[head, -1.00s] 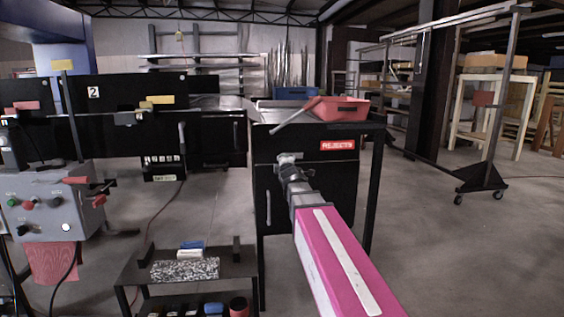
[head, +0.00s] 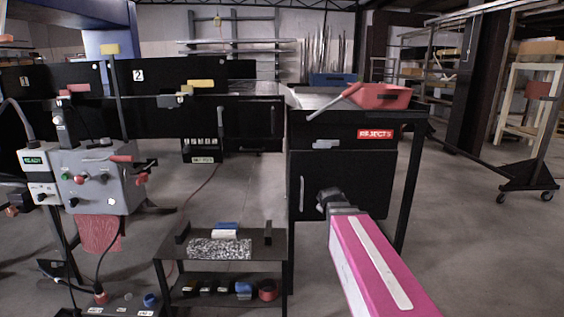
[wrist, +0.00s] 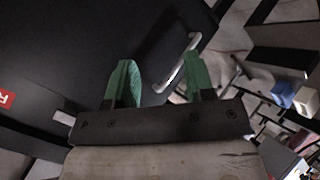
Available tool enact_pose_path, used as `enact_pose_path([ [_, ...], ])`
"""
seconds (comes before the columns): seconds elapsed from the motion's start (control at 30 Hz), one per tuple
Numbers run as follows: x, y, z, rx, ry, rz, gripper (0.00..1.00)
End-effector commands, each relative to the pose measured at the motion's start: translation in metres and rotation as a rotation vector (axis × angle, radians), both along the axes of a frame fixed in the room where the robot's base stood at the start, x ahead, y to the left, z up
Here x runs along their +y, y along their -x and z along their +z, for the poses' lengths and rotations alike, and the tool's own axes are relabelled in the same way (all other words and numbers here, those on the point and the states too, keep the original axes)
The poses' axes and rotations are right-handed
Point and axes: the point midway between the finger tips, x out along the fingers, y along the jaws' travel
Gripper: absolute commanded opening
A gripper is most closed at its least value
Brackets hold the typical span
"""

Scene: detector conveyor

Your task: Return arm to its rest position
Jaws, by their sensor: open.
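My gripper shows in the wrist view (wrist: 161,84) as two green fingers on a dark bar. They stand wide apart with nothing held between them. A black cabinet front lies beyond, with a pale bar handle (wrist: 186,58) in the background near the right finger. In the head view my pink arm link reaches up from the bottom right, ending in a dark wrist in front of the black cabinet (head: 350,172). The fingers cannot be made out there.
The cabinet bears a red REJECTS sign (head: 377,134) and a red tray (head: 381,96) on top. A low black table (head: 270,262) stands left of my arm. A grey control box (head: 100,178) is at the left. Open floor lies right of the cabinet.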

Motion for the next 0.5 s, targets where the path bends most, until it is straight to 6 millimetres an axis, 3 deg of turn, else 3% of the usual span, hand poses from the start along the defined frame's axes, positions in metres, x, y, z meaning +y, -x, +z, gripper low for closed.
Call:
enact_pose_path([
  [0.03, -0.002, 0.021, -0.030, 0.092, -0.078, -0.067, 0.49],
  [0.2, -0.002, 0.092, -0.112, 0.391, -0.313, -0.332, 0.49],
  [0.3, 0.001, 0.134, -0.147, 0.550, -0.410, -0.491, 0.49],
  [0.5, 0.008, 0.192, -0.182, 0.756, -0.506, -0.716, 0.49],
])
